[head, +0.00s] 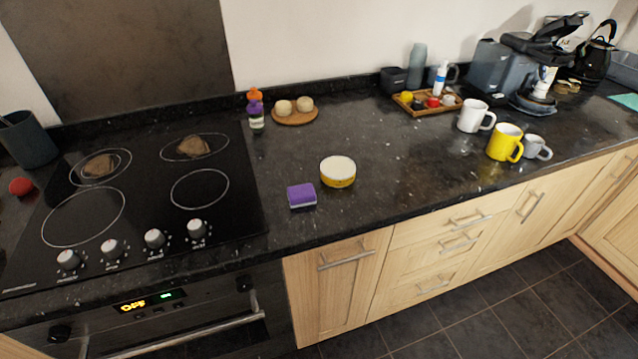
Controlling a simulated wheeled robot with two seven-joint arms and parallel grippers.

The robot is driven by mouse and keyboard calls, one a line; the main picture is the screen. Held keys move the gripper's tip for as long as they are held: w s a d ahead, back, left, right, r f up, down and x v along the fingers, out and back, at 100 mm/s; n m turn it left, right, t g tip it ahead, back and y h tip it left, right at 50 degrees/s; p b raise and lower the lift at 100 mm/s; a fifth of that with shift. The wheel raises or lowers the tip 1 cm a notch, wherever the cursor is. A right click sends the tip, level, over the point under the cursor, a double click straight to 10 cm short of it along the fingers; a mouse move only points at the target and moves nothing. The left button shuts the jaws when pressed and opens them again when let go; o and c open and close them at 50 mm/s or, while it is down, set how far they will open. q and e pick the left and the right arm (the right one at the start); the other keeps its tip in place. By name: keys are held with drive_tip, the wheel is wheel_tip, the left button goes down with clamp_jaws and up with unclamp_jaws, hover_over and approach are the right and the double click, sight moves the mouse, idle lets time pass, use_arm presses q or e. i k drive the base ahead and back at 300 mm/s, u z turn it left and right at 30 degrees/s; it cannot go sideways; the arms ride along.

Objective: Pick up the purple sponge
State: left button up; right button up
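The purple sponge (301,195) lies on the dark granite counter (370,214), to the right of the hob and close to the counter's front edge. It has a purple top and a pale lower layer. Nothing touches it. Neither of my grippers shows in the head view.
A yellow-and-white round bowl or tin (338,172) stands just right of the sponge. The black hob (135,195) is to the left. Mugs (505,143) and a wooden tray (428,108) stand further right.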

sight(298, 195)
drive_tip(key=u, duration=3.1)
drive_tip(key=k, duration=1.9)
drive_tip(key=z, duration=0.45)
